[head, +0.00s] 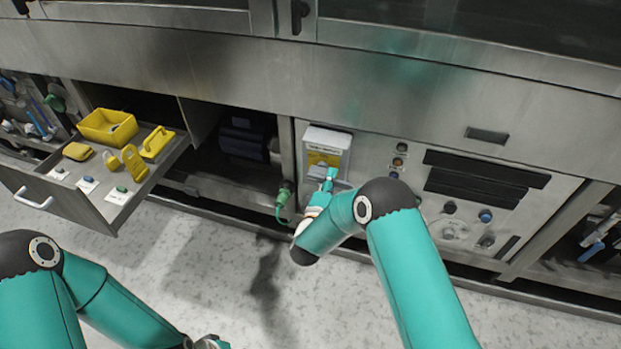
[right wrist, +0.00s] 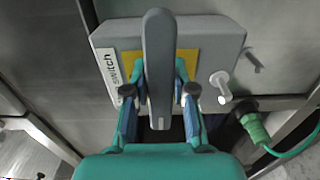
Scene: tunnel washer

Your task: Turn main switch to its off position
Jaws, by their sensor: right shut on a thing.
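The main switch is a light grey box (head: 328,140) with a yellow plate (head: 318,158), mounted on the steel panel in the middle of the head view. In the right wrist view its box (right wrist: 225,45) carries a white label (right wrist: 108,70) ending in "switch". Its long grey handle (right wrist: 158,50) stands upright in that picture, across the yellow plate. My right gripper (right wrist: 159,92) is shut on this handle, one finger on each side; in the head view it shows at the box front (head: 328,182). My left gripper (head: 210,343) is barely in view at the bottom edge.
A green connector (head: 284,195) with a cable hangs left of the switch. An open drawer (head: 120,205) with yellow lockout items and a yellow bin (head: 107,126) juts out at left. Lamps, knobs and black slots fill the panel (head: 540,205) at right. The floor (head: 180,240) is clear.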

